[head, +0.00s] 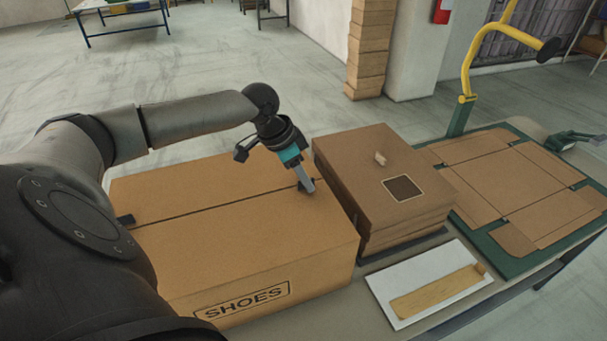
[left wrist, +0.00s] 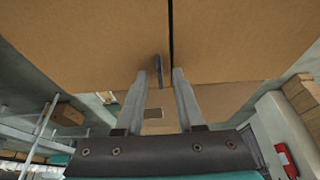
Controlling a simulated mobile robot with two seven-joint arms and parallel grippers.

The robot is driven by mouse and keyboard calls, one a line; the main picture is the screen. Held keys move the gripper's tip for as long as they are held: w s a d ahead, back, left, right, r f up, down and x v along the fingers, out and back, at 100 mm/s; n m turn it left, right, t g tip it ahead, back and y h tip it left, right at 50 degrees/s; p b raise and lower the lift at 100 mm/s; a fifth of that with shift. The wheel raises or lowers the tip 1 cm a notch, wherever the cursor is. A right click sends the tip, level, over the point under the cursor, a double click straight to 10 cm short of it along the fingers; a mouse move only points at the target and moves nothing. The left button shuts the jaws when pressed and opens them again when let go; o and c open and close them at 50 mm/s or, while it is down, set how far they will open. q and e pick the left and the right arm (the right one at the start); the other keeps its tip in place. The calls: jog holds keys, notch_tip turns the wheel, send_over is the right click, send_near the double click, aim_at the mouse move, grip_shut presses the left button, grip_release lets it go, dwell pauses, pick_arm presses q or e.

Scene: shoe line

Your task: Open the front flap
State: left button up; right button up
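A large brown SHOES box (head: 230,250) stands on the table, its top closed by two flaps meeting at a dark seam. The front flap (head: 235,225) is the half nearer me and lies flat. A dark tab (left wrist: 159,70) stands beside the seam near the box's right end; another dark tab (head: 126,221) shows at the left end. My left gripper (head: 307,187) is down at the right-end tab. In the left wrist view its fingers (left wrist: 160,76) are apart, with the tab between them and a gap showing. My right gripper is not in view.
Right of the box stands a stack of brown boxes or cardboard (head: 385,175). A white sheet with a tan strip (head: 400,309) lies in front of it. Farther right, a flat cardboard blank (head: 510,180) rests on a green frame with a yellow lever arm (head: 466,75).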

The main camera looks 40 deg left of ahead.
pick_arm(q)
jog(key=shift+c, duration=0.2)
grip_shut()
dwell(1.1)
